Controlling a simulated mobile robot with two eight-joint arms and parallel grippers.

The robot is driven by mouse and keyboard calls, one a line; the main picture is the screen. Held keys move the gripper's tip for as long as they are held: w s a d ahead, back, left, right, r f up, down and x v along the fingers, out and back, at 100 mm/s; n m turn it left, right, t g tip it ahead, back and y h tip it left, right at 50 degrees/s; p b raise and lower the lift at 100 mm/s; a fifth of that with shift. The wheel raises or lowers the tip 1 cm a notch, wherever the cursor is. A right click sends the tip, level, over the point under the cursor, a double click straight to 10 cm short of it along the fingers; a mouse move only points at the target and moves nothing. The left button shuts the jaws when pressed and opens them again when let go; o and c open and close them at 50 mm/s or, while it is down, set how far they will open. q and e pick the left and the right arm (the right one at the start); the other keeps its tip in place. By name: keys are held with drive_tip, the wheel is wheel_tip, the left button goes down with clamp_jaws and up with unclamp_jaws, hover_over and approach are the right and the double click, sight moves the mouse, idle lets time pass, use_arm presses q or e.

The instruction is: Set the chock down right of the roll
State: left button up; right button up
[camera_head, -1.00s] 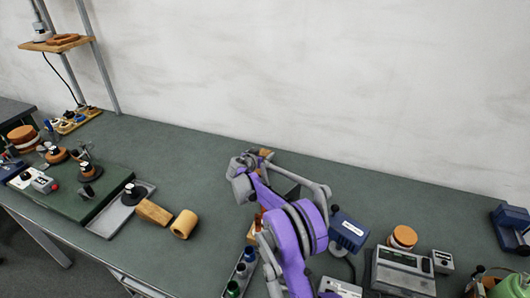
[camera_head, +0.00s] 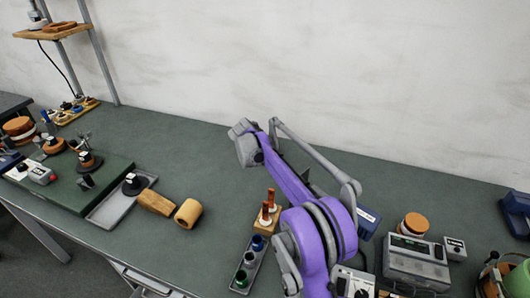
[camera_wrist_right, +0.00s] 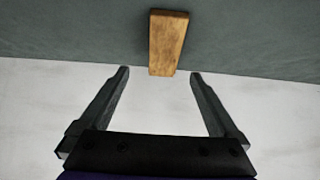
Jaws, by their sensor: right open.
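The tan hollow roll (camera_head: 188,213) lies on the green bench mat in the head view. A brown wooden block (camera_head: 156,202) lies at its left, against it or nearly so. In the right wrist view, a rectangular wooden block (camera_wrist_right: 168,42), perhaps the chock, shows beyond my right gripper (camera_wrist_right: 160,75). The fingers are spread wide with nothing between them, and the block is clear of both. In the head view my right arm hides this gripper and that block. My left gripper is out of view.
A grey tray (camera_head: 112,209) is left of the wooden block. A wooden stand with orange-topped pieces (camera_head: 267,211) and a rack of small bottles (camera_head: 245,268) stand right of the roll. A grey instrument (camera_head: 415,262) is farther right. Bare mat lies behind the roll.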

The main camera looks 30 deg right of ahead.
drive_tip(key=x, duration=0.3)
drive_tip(key=shift+w+d+f, duration=0.15)
drive_tip(key=shift+d+f, duration=0.05)
drive_tip(key=shift+d, duration=0.05)
drive_tip(key=shift+a+p+x, duration=0.15)
drive_tip(key=shift+p+x, duration=0.05)
drive_tip(key=shift+x, duration=1.1)
drive_tip(key=shift+a+p+x, duration=0.15)
drive_tip(key=shift+x, duration=1.2)
drive_tip(key=shift+w+f, duration=0.1)
drive_tip(key=shift+f, duration=0.05)
clamp_jaws()
